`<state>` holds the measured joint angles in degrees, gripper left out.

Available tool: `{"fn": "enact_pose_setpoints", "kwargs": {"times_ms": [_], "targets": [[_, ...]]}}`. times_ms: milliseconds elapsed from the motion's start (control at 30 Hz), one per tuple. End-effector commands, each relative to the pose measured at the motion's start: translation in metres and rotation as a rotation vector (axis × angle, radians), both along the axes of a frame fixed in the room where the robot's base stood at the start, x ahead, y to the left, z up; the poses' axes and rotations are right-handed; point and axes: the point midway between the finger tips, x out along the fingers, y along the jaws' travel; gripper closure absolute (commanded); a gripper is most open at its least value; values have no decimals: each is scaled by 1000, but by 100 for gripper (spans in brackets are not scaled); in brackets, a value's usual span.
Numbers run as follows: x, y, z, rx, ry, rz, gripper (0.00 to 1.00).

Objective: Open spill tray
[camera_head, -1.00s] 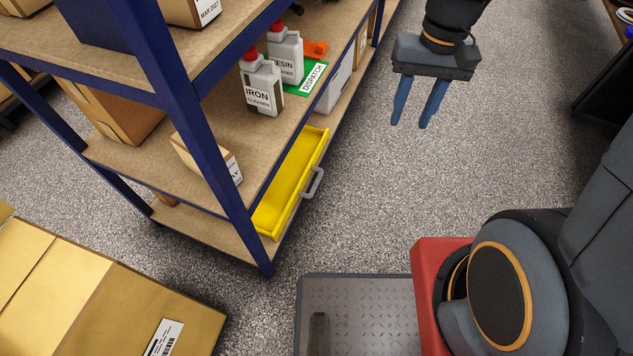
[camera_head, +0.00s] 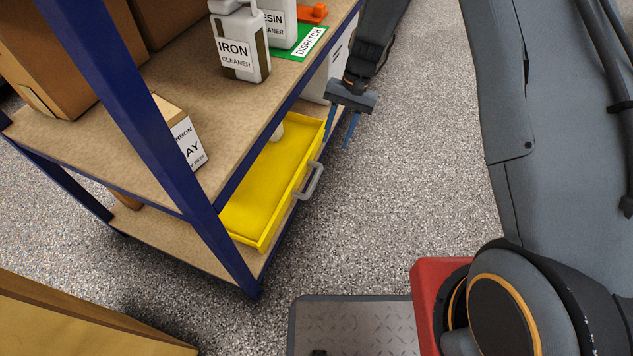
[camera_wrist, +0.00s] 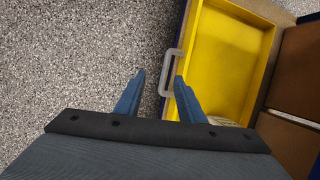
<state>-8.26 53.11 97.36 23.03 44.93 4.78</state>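The spill tray is a yellow drawer (camera_head: 268,185) on the lower level of the shelf rack, standing partly out past the front edge. It also shows in the wrist view (camera_wrist: 232,62). Its grey handle (camera_head: 314,181) is on the front face. My gripper (camera_head: 337,142) is open and empty, with its blue fingers pointing down near the far end of the tray's front. In the head view the fingertips are apart from the handle. In the wrist view the handle (camera_wrist: 167,72) appears between and beyond the fingertips (camera_wrist: 159,76); contact cannot be seen.
A pale object (camera_head: 277,130) sits at the tray's far end. The shelf above holds an iron cleaner bottle (camera_head: 239,45), a small box (camera_head: 184,135) and a green dispatch mat (camera_head: 301,46). A blue rack post (camera_head: 170,150) stands at the front. Floor right of the tray is clear.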

Motion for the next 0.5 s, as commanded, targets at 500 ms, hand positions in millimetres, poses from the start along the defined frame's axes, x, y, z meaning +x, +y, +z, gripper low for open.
{"fn": "enact_pose_setpoints", "kwargs": {"times_ms": [500], "targets": [[32,36,-132,41,64,-49,64]]}}
